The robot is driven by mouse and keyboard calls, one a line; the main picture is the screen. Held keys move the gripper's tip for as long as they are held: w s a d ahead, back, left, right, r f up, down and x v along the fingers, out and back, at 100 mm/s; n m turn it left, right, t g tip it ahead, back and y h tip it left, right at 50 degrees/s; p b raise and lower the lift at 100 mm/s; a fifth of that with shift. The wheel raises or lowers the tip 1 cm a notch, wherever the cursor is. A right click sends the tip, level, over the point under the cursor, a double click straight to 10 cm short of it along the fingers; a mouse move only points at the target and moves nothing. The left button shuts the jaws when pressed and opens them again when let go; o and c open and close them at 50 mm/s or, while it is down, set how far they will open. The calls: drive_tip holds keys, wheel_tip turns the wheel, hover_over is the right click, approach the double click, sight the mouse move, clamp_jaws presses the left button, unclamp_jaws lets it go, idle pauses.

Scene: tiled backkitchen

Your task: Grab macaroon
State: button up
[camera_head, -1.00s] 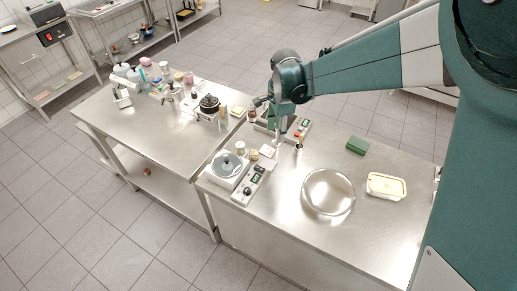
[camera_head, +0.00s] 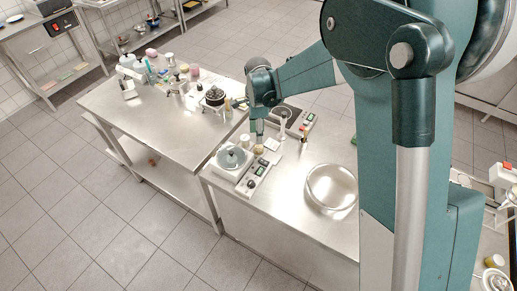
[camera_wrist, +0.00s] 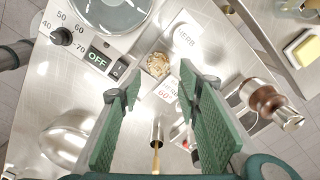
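In the head view my gripper (camera_head: 258,139) points down over that part of the counter. The exact height above the macaroon is unclear.
A hotplate marked OFF (camera_wrist: 97,59) with a lidded glass pot (camera_wrist: 112,8) stands close on the left. Pale printed cards (camera_wrist: 186,38) lie near the macaroon. A brown-and-metal bottle-like object (camera_wrist: 265,98) is at right. A large steel bowl (camera_head: 331,187) stands farther right.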

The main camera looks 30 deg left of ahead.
sight(258, 148)
drive_tip(key=shift+f, duration=1.3)
drive_tip(key=shift+f, duration=0.1)
drive_tip(key=shift+s+d+f+p, duration=0.1)
drive_tip(key=shift+f+p, duration=0.1)
drive_tip(key=shift+f, duration=1.05)
drive_tip(key=shift+d+f+p, duration=0.1)
drive_tip(key=shift+f+p, duration=0.05)
drive_tip(key=shift+f, duration=1.1)
drive_tip(key=c, duration=0.5)
